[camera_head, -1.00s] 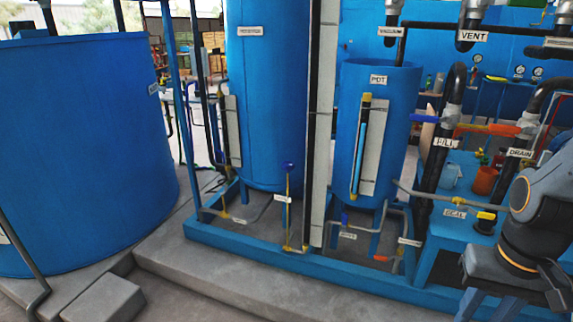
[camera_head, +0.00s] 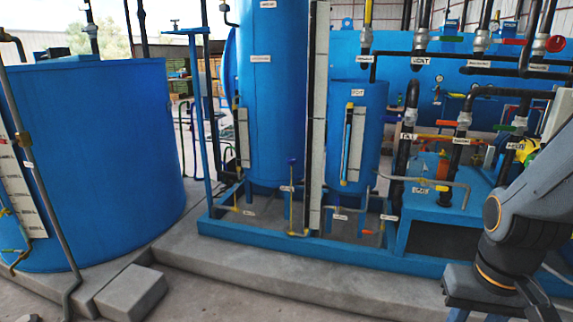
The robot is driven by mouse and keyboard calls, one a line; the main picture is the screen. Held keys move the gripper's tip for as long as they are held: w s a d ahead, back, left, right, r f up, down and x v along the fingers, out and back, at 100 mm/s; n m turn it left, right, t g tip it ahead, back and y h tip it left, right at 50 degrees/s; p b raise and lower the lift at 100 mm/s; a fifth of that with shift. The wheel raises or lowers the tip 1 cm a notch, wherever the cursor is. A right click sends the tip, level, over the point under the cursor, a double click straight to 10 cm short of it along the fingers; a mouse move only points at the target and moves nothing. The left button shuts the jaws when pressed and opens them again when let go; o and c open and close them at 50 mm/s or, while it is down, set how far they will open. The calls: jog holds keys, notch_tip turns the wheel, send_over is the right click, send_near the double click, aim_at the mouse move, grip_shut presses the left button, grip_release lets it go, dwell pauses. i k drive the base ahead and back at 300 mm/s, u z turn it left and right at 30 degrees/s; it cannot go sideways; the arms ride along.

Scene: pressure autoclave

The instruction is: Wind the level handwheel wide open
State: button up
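I cannot tell which handwheel is the level one, because the small tags are mostly too small to read. A small blue valve handle (camera_head: 291,161) stands on a thin upright pipe in front of the tall blue vessel (camera_head: 272,110), with a white tag below it. The shorter blue pot (camera_head: 368,110) carries a tag reading POT and a yellow-edged upright sight gauge (camera_head: 346,155). A red handle (camera_head: 515,41) sits on the pipework at upper right. My gripper is out of view; only links of my arm show at lower right.
A large round blue tank (camera_head: 95,150) fills the left. A blue frame (camera_head: 270,238) stands on a raised concrete plinth (camera_head: 300,270), with a loose concrete block (camera_head: 132,292) before it. A blue bench (camera_head: 430,205) and dense vertical pipes (camera_head: 396,185) are at right.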

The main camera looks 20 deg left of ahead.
aim_at(291, 161)
jog(key=u, duration=0.6)
jog(key=i, duration=0.4)
jog(key=u, duration=1.05)
jog(key=i, duration=1.35)
jog(key=z, duration=0.6)
jog(key=i, duration=0.6)
jog(key=z, duration=1)
jog(key=i, duration=0.65)
jog(key=z, duration=0.05)
